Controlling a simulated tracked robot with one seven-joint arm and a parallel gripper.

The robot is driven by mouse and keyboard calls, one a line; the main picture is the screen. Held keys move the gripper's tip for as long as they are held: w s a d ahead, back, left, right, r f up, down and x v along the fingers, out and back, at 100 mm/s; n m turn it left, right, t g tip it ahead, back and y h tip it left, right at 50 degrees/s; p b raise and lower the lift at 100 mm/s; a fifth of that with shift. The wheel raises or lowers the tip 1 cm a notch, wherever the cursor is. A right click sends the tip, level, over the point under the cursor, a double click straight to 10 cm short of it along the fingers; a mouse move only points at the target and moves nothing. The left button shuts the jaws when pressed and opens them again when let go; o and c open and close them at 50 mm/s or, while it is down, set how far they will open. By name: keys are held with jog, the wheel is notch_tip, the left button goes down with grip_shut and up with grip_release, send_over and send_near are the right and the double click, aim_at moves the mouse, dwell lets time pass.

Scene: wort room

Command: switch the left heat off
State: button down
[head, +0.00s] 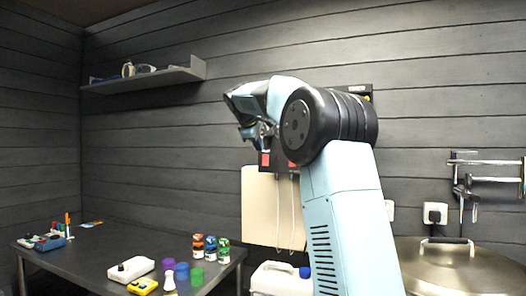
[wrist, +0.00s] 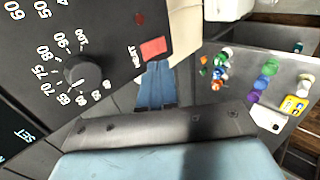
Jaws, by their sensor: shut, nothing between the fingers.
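A dark control panel (wrist: 110,35) fills the upper left of the wrist view, appearing rotated. It carries a red rocker switch (wrist: 153,48) beside the word HEAT, a small dark red lamp (wrist: 138,19) and a black dial knob (wrist: 83,72). In the head view my arm hides most of the panel (head: 357,88), and a red switch (head: 265,159) shows under my gripper (head: 262,136). My gripper's blue fingers (wrist: 156,70) are shut and empty, with their tips close to the red switch in the picture. I cannot tell whether they touch it, nor which way the switch is tipped.
A dark table (head: 88,262) at the left holds coloured cups, jars and small boxes. A pale board (head: 258,205) hangs below the panel. A white jug (head: 281,279) stands below it, and a large metal lid (head: 455,265) is at the right. A shelf (head: 150,77) is on the wall.

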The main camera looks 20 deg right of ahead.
jog(key=w+r+v, duration=0.1)
jog(key=v, duration=0.6)
jog(key=shift+s+r, duration=0.25)
jog(key=shift+r, duration=0.05)
jog(key=shift+s+d, duration=0.1)
jog(key=shift+d, duration=0.05)
jog(key=s+a+f+m+y, duration=0.2)
jog(key=s+f+m, duration=0.1)
jog(key=s+f, duration=0.8)
jog(key=s+a+f+m+y, duration=0.2)
jog(key=s+f, duration=0.9)
jog(key=s, duration=0.7)
jog(key=s+a+f+m+g+y, duration=0.1)
jog(key=s+a+f+m+y, duration=0.1)
jog(key=s+f, duration=1)
jog(key=shift+s+a+m, duration=0.75)
jog(key=shift+s+m, duration=0.45)
jog(key=shift+s, duration=0.05)
